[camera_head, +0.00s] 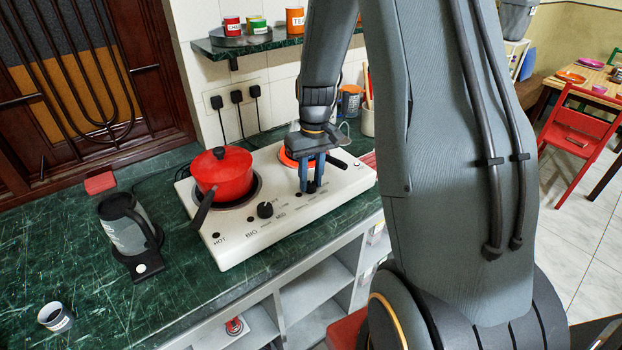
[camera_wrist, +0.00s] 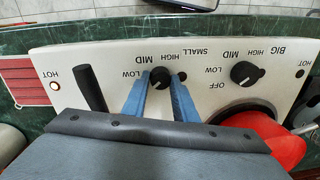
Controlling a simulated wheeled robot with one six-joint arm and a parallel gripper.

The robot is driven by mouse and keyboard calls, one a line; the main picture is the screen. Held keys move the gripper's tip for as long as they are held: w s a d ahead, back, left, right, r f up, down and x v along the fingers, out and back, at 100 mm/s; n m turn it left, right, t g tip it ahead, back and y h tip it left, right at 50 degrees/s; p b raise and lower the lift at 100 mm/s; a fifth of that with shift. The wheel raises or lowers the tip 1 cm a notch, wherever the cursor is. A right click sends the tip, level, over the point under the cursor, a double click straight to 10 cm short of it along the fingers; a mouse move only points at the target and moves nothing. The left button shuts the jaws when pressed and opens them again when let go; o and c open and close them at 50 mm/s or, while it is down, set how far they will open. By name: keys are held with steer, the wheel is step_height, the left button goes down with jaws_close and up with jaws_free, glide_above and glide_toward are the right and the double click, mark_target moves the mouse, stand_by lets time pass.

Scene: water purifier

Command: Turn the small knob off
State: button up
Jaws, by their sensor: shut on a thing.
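The small black knob (camera_wrist: 160,77) sits on the front strip of the white two-burner hot plate (camera_head: 240,240), under the printed word SMALL. My gripper (camera_head: 312,182) reaches down to it, and its blue fingers (camera_wrist: 162,80) stand on either side of the knob, shut on it. In the head view the fingers hide most of the knob. The knob's pointer lies near the LOW and MID labels in the wrist view; its exact setting is hard to tell. The big black knob (camera_head: 265,209) is apart from my gripper, and also shows in the wrist view (camera_wrist: 244,73).
A red pot (camera_head: 222,172) with a long dark handle stands on the big burner, left of my gripper. A black handle (camera_head: 337,162) juts out near the small burner. A kettle (camera_head: 128,226) and a cup (camera_head: 55,317) stand on the green counter at left.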

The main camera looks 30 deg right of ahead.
mark_target(312, 182)
steer(key=shift+w, duration=0.1)
steer(key=o, duration=1)
steer(key=shift+o, duration=0.2)
steer(key=shift+d+r+b, duration=0.2)
steer(key=shift+r+b, duration=0.75)
steer(key=shift+r, duration=3)
